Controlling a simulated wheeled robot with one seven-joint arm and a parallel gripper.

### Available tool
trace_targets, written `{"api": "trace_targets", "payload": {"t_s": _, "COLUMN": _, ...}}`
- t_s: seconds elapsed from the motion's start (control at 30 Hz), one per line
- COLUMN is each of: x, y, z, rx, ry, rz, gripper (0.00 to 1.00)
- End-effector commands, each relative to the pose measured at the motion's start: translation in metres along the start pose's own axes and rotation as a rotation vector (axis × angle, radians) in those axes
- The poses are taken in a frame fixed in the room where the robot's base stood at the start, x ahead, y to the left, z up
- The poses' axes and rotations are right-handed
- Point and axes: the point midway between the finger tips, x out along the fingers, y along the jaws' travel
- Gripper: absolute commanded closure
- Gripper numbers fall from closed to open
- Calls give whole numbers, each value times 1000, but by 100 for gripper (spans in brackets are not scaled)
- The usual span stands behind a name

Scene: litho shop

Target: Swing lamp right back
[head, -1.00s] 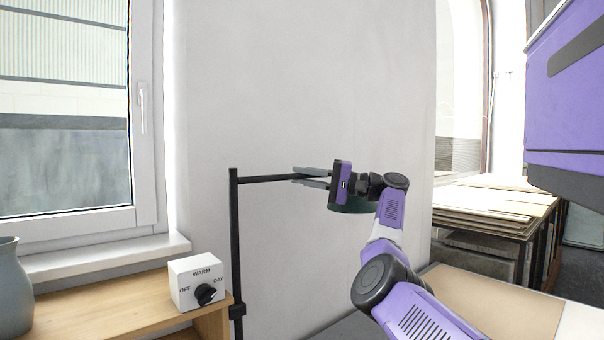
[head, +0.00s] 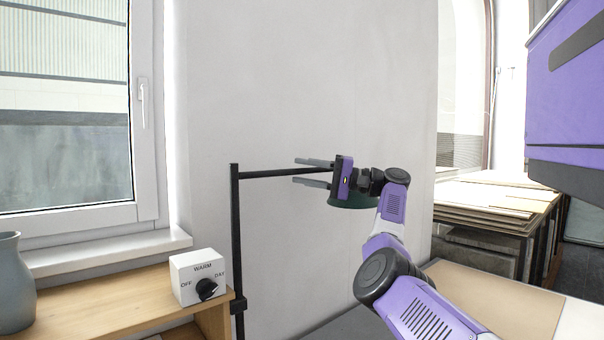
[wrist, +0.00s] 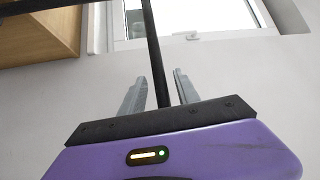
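The lamp has a black upright post (head: 237,240) and a thin black horizontal arm (head: 265,174) reaching right from its top. A dark green shade (head: 350,200) hangs at the arm's right end, partly hidden behind my gripper. My gripper (head: 296,171) is open, pointing left, with one finger above the lamp arm and one below. In the wrist view the arm (wrist: 153,45) runs between my two grey fingers (wrist: 159,76), with a gap showing on each side.
A white switch box (head: 196,278) marked OFF, WARM and DAY sits on a wooden shelf (head: 110,312) left of the post, with a grey-blue vase (head: 12,290). A window (head: 65,110) is behind. At right are a worktable (head: 490,305) and stacked boards (head: 490,200).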

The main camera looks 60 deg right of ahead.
Motion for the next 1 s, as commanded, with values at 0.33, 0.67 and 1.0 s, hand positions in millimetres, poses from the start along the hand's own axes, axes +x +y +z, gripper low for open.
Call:
{"api": "trace_targets", "payload": {"t_s": 0.33, "x": -55, "y": 3, "z": 0, "rx": -1, "ry": 2, "rz": 1, "gripper": 62}}
{"api": "trace_targets", "payload": {"t_s": 0.67, "x": -72, "y": 0, "z": 0, "rx": 0, "ry": -1, "rz": 0, "gripper": 62}}
{"api": "trace_targets", "payload": {"t_s": 1.0, "x": -72, "y": 0, "z": 0, "rx": 0, "ry": -1, "rz": 0, "gripper": 62}}
